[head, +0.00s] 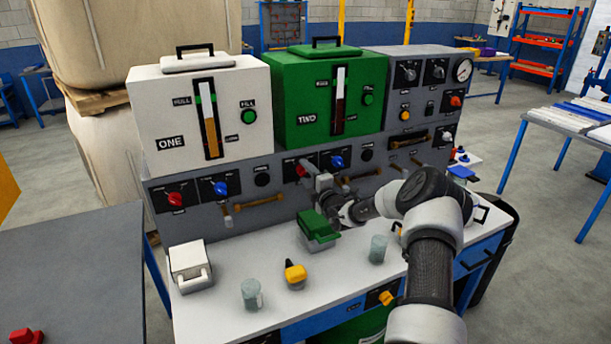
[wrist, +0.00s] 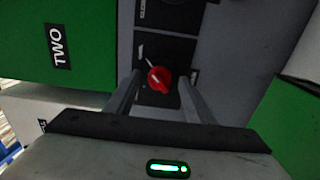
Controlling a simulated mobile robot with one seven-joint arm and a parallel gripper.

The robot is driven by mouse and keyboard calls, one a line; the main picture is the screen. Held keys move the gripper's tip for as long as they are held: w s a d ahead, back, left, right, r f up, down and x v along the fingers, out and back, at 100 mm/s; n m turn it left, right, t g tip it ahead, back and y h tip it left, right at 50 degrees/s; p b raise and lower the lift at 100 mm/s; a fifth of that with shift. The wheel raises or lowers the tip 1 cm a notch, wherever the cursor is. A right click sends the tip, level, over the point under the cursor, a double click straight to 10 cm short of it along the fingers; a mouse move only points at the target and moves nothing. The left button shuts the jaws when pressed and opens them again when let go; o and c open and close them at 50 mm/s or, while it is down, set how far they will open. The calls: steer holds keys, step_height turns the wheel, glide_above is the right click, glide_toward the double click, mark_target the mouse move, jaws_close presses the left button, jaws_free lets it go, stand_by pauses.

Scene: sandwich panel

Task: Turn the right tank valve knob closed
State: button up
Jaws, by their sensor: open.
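The green tank marked TWO (head: 290,115) is the right one of two tanks on the grey panel. Its red valve knob (head: 300,171) is on the panel below it, partly covered by my gripper (head: 309,168) in the head view. In the wrist view the red knob (wrist: 159,79) shows between the two fingers of my gripper (wrist: 160,77). The fingers are open, one on each side of the knob, with gaps visible. A pale pointer mark sits beside the knob. I cannot tell how deep the fingertips reach around it.
A blue knob (head: 336,162) is just right of the red one. The white tank ONE (head: 180,118) has its own red knob (head: 175,199) at left.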

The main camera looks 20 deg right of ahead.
steer(key=shift+w, duration=0.2)
steer(key=shift+c, duration=0.3)
steer(key=c, duration=1)
